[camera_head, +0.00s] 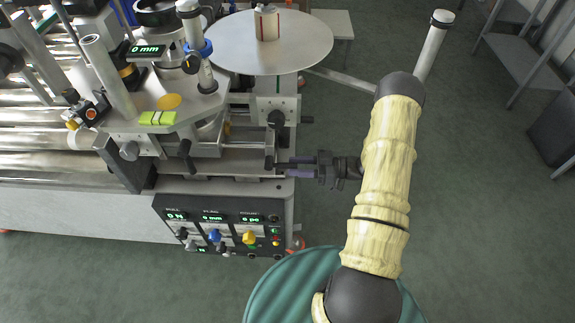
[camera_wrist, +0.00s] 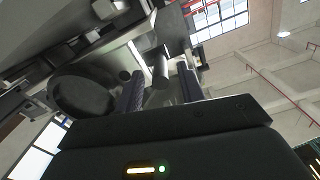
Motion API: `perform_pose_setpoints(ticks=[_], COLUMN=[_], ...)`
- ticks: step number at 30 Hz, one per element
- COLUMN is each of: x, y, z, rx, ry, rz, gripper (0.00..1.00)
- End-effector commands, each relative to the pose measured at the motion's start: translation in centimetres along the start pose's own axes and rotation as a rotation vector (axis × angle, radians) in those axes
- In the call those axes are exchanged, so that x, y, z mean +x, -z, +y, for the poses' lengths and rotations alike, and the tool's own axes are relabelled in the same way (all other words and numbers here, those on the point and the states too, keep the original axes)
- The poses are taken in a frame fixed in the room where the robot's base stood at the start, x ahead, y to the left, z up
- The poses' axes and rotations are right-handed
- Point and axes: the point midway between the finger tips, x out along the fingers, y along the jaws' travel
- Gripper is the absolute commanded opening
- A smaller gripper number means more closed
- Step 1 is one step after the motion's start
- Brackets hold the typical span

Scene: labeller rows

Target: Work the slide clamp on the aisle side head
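The aisle side head (camera_head: 205,115) stands on the machine's near end, with a slide (camera_head: 235,146) running to the right. A dark clamp lever (camera_head: 269,162) sits at the slide's right end; I take it for the slide clamp, but its setting cannot be told. My gripper (camera_head: 287,167) reaches in from the right, its two fingers apart and its tips just beside the lever. In the wrist view, a grey cylindrical handle (camera_wrist: 160,68) stands between the spread fingers of my gripper (camera_wrist: 162,88), with gaps showing on both sides.
A control panel (camera_head: 222,230) with displays and knobs is below the gripper. A round reel plate (camera_head: 268,45) is above. Dark knobs (camera_head: 279,118) and another lever (camera_head: 186,153) are close by.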

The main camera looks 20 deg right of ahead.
Motion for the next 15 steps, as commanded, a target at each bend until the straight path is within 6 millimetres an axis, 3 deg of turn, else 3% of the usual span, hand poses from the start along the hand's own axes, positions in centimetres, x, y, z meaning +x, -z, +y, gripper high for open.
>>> perform_pose_setpoints(ticks=[6, 15], x=[2.8, 3.3], y=[0.0, 0.0], z=[0.0, 0.0], rx=[0.001, 0.0], ry=[0.001, -0.001], rz=[0.0, -0.001], gripper=[0.39, 0.39])
